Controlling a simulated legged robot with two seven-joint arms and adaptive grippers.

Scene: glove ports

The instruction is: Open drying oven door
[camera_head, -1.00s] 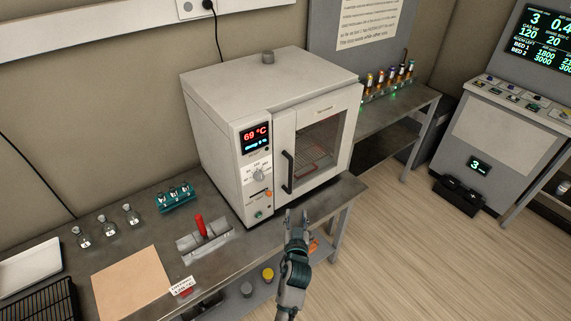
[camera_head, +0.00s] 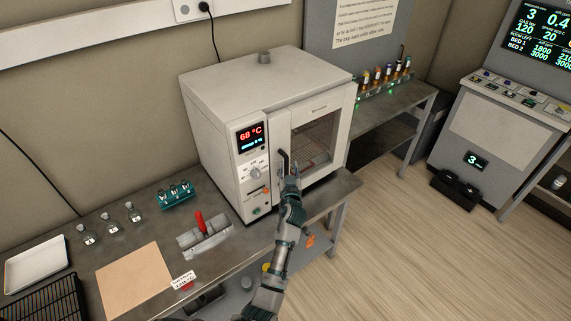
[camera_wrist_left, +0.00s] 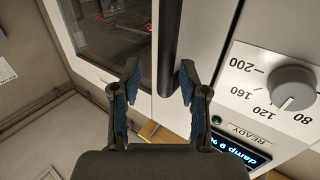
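The white drying oven (camera_head: 226,110) stands on the grey bench, its glass-windowed door (camera_head: 340,113) shut. A black vertical bar handle (camera_head: 285,160) sits on the door's left side. My left gripper (camera_head: 288,172) is in front of the handle and hides its lower part. In the left wrist view, the gripper (camera_wrist_left: 160,76) is open, with the handle (camera_wrist_left: 170,45) between its two fingers. The handle is closer to the right finger, and a gap shows to the left finger. Contact cannot be told. My right gripper is not in view.
The control panel (camera_head: 254,165) with its dial and display is just left of the handle. A red-handled tool (camera_head: 200,222) in a grey holder and a teal vial rack (camera_head: 175,194) stand left of the oven. Open floor (camera_head: 400,235) lies right of the bench.

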